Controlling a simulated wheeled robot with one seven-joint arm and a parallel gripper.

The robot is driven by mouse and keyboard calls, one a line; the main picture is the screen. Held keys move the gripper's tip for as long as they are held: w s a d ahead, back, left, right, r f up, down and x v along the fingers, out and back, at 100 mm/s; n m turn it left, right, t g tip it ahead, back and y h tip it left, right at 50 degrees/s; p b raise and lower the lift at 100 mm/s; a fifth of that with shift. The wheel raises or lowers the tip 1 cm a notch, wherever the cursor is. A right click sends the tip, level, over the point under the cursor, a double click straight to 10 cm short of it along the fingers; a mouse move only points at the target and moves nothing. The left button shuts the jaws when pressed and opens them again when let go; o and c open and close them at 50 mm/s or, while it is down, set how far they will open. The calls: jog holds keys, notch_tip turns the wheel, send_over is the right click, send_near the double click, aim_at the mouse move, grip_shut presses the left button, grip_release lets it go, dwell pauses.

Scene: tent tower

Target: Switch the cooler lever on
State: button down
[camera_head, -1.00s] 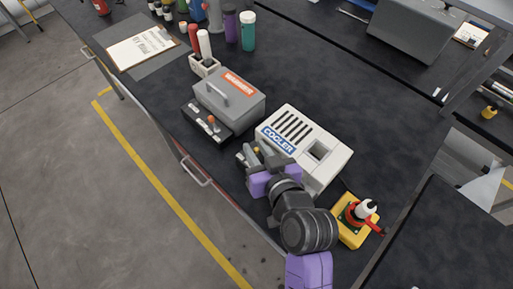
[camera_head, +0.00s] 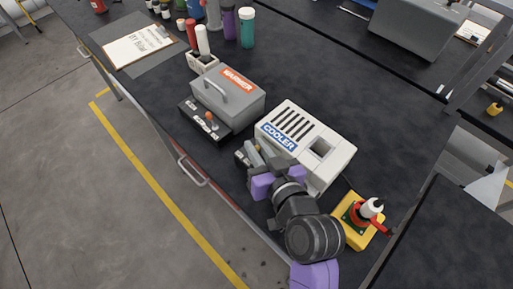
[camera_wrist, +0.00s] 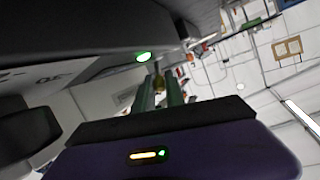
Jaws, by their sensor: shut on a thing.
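The white cooler (camera_head: 335,151), with a blue COOLER label, stands on the dark bench. My gripper (camera_head: 254,155) is at the cooler's front-left side, low by its control panel (camera_head: 241,157). The fingers hide the cooler lever in the head view. In the wrist view my gripper (camera_wrist: 161,92) is shut on a small yellowish knob, the cooler lever (camera_wrist: 159,83), between the two greenish fingers. A green light (camera_wrist: 143,57) glows just beyond the fingertips. The lever's exact tilt cannot be told.
The grey warmer (camera_head: 228,100) with its own orange-knobbed lever (camera_head: 210,118) stands left of the cooler. A yellow box with a red handle (camera_head: 357,233) stands close to the right of my arm.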

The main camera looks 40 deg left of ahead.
jog(key=c, duration=1.7)
grip_release()
jog(key=shift+d, duration=0.1)
jog(key=shift+b+v, duration=0.65)
jog(key=shift+v, duration=3.25)
jog(key=shift+f, duration=0.1)
